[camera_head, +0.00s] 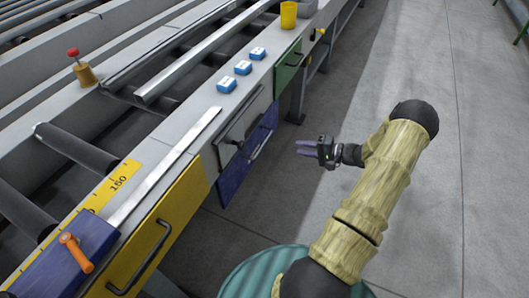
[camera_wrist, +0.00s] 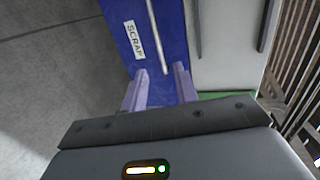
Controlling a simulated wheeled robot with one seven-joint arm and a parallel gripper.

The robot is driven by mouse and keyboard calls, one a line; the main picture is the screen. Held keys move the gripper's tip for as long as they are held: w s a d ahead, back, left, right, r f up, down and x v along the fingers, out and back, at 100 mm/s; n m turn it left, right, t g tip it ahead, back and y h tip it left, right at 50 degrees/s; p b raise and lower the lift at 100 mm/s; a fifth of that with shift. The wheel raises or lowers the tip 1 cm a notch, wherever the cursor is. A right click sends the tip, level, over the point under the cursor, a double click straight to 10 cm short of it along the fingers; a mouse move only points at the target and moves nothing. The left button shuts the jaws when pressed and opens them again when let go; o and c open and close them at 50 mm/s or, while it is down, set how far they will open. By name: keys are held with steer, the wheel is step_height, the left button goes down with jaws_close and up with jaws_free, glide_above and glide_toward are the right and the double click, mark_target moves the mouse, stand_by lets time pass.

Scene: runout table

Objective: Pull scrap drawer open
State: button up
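The scrap drawer has a blue front (camera_head: 233,176) below a grey drawer on the table's side, and it looks shut. In the wrist view its blue front (camera_wrist: 175,28) carries a white SCRAP label (camera_wrist: 134,40) and a light bar handle (camera_wrist: 156,38). My gripper (camera_head: 303,148) is out over the floor, to the right of the drawer and apart from it. In the wrist view my gripper (camera_wrist: 159,88) has its two pale purple fingers spread, with nothing between them. The handle's lower end lies just beyond the gap between the fingertips.
The grey drawer front (camera_head: 248,120) is just above, a green one (camera_head: 288,68) farther along, and a yellow one (camera_head: 150,240) nearer. Blue blocks (camera_head: 243,68) and a yellow cup (camera_head: 288,14) stand on the tabletop. The floor (camera_head: 400,60) to the right is clear.

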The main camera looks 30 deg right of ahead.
mark_target(264, 141)
steer(key=shift+d+f+t, duration=0.4)
steer(key=shift+d+f, duration=0.1)
steer(key=shift+d, duration=0.2)
steer(key=b+x, duration=0.2)
steer(key=x, duration=1.5)
steer(key=shift+w+f, duration=0.15)
steer(key=shift+w, duration=0.1)
jaws_close()
